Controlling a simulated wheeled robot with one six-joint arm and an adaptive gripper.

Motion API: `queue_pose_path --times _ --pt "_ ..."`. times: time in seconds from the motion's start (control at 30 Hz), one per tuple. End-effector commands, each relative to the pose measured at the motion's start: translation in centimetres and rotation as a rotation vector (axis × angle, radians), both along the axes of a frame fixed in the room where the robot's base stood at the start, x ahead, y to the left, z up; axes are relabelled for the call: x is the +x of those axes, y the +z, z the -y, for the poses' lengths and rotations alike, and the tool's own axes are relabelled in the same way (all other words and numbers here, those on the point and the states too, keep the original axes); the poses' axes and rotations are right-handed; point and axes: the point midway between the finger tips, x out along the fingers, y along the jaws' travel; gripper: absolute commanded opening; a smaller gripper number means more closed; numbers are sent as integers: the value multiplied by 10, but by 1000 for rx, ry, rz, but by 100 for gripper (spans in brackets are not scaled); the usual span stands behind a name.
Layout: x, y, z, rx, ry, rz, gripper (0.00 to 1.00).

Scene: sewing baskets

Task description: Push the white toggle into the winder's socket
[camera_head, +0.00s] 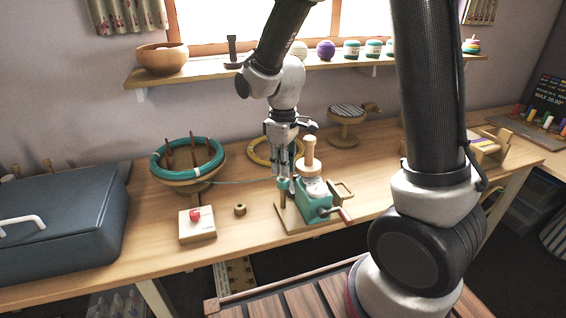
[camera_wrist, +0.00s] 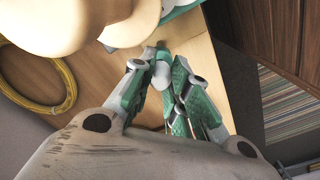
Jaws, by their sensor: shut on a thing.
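The winder (camera_head: 317,201) has a teal body, a wooden spool on top and a crank at its right; it stands on a wooden base on the bench. My gripper (camera_head: 283,177) points down just left of the winder body, above the base. In the wrist view my gripper (camera_wrist: 167,62) is shut on the white toggle (camera_wrist: 161,75), a small pale piece between the green-padded fingertips. In the head view the fingers hide the toggle. I cannot make out the socket in either view, nor tell whether the toggle touches it.
A teal yarn skein lies on a round wooden swift (camera_head: 185,181) at the left, with a strand running toward the winder. A red-button box (camera_head: 197,226) and a small wooden ring (camera_head: 240,209) stand in front. A yellow hoop (camera_wrist: 60,85) lies behind. A blue case (camera_head: 70,225) fills the left.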

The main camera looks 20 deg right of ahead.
Motion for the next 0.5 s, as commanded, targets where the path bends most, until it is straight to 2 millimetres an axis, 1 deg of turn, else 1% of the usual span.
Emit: queue_pose_path --times 0.37,0.4,0.47,0.5 --pt "0 -8 0 0 0 -1 0" --pt "0 -8 0 -1 0 -1 24" --pt "0 -8 0 -1 0 -1 35" --pt "0 -8 0 -1 0 -1 42"
